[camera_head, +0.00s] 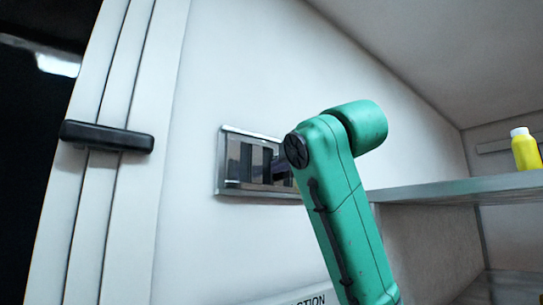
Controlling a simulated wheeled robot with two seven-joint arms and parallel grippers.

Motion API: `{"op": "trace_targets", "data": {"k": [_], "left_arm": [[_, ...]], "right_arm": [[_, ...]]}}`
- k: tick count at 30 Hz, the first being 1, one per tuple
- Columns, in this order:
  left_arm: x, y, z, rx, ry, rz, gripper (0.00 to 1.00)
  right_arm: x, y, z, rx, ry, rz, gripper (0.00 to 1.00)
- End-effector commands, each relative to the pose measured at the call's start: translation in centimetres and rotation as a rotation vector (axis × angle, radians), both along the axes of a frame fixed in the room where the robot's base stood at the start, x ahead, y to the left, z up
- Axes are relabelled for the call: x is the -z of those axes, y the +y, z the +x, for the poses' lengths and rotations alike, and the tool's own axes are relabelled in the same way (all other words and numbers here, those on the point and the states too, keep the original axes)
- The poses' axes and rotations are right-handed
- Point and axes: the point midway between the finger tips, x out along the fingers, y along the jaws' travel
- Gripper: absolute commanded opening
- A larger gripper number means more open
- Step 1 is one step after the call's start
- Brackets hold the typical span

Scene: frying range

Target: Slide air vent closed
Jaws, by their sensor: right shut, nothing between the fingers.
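The air vent (247,165) is a small rectangular metal grille on the white wall, left of the middle of the view. Dark upright slots show between its metal strips, so at least part of it looks open. My right gripper (281,168) is at the right part of the vent, dark and mostly hidden behind my green arm. It is shut with nothing in it. I cannot tell whether it touches the vent's slider. The vent's right end is hidden by the arm. My left gripper is out of view.
A black handle or latch (106,136) sits on the white door edge at left, beside a dark opening. A shelf (455,190) at right holds a yellow bottle (526,153) with a white cap. Bare wall surrounds the vent above and left.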

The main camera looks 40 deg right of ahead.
Motion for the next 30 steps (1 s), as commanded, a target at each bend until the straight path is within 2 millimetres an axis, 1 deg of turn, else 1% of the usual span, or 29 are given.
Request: {"op": "trace_targets", "data": {"k": [8,11,15,17,26,30], "left_arm": [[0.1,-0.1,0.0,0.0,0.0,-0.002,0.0],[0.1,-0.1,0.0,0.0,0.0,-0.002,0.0],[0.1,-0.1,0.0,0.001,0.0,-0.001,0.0],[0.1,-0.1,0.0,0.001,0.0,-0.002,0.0],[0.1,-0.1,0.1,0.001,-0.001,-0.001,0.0],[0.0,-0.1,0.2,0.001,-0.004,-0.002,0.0]], "right_arm": [[0.1,-0.1,0.0,-0.001,0.0,0.0,0.0],[0.1,-1.0,0.0,0.001,0.0,0.002,0.0],[0.1,-3.0,-0.1,0.0,0.0,0.002,0.0],[0.1,-3.4,-0.1,0.0,0.001,0.001,0.0],[0.1,-3.4,-0.1,0.0,0.001,0.0,0.0],[0.1,-2.7,0.7,-0.003,0.001,-0.002,0.0]]}}
